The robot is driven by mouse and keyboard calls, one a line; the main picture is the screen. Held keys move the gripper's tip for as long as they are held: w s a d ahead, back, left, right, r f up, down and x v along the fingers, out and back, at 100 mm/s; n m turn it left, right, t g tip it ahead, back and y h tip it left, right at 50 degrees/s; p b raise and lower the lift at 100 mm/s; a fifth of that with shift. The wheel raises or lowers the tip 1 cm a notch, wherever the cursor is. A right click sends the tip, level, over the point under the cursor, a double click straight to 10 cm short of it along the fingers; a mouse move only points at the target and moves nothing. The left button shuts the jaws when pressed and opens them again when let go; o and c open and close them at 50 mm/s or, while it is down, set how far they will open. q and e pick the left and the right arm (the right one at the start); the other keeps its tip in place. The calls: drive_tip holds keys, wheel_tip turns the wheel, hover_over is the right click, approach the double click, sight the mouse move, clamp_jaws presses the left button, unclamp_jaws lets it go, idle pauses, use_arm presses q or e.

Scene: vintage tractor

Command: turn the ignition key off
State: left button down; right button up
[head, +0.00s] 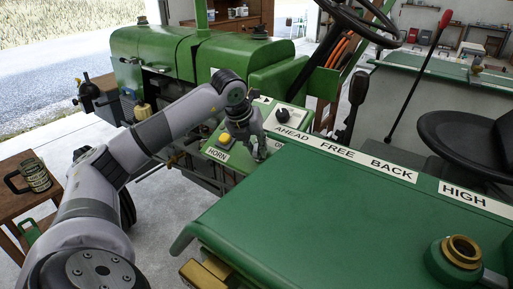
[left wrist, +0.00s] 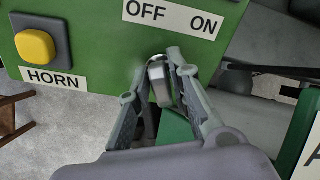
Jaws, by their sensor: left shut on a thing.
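The ignition key (left wrist: 158,82) is a small grey metal piece on the green panel (left wrist: 85,25), just below the OFF/ON label (left wrist: 172,16) in the left wrist view. My left gripper (left wrist: 160,75) has its two fingers on either side of the key and is shut on it. In the head view my left gripper (head: 258,150) reaches down to the panel's right part and hides the key. The key looks lined up between OFF and ON; its exact setting cannot be told. My right gripper is not in view.
A yellow horn button (left wrist: 35,45) is on the panel left of the key. A black knob (head: 283,115) is on the panel behind my gripper. The green fender (head: 320,215) is close at the right.

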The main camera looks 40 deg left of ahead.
use_arm(q)
drive_tip(key=c, duration=1.6)
unclamp_jaws()
drive_tip(key=v, duration=1.2)
